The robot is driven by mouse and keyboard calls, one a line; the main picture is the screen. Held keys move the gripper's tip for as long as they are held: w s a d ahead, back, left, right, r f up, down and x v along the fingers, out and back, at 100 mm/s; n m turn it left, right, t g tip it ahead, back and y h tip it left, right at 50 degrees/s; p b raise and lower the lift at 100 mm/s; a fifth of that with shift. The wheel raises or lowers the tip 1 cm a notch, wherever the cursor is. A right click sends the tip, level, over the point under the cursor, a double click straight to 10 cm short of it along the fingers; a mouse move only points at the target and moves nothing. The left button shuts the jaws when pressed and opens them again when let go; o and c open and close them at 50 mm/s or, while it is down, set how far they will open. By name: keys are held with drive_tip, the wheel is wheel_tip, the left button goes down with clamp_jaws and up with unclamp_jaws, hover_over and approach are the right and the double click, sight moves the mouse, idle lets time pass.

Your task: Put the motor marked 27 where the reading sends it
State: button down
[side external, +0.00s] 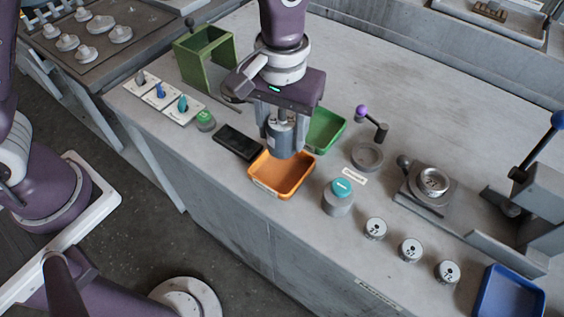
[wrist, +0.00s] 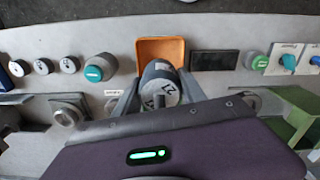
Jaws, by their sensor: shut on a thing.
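My gripper (side external: 281,128) is shut on a grey cylindrical motor (side external: 283,142) and holds it upright over the back part of the orange tray (side external: 287,189). In the wrist view the motor's pale end face (wrist: 158,92) reads 27, and it sits between the two fingers (wrist: 159,103). The orange tray (wrist: 148,47) lies beyond the motor there and looks empty. A green tray (side external: 332,133) stands behind the gripper, partly hidden by it. A blue tray (side external: 512,290) is at the front right. The black display (side external: 238,143), also in the wrist view (wrist: 214,61), shows no legible reading.
Several numbered motors stand at right, one (side external: 377,228) nearest the teal button (side external: 342,188). Another sits in a fixture (side external: 433,182) beside a blue-handled press (side external: 545,150). A purple-knobbed lever (side external: 363,112), green button (side external: 205,117), switches (side external: 161,93) and green stand (side external: 205,55) surround the area.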

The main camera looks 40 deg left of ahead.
wheel_tip(320, 180, down, 7)
drive_tip(key=shift+f, duration=0.2)
drive_tip(key=shift+f, duration=0.15)
drive_tip(key=c, duration=0.9)
unclamp_jaws()
drive_tip(key=shift+c, duration=0.2)
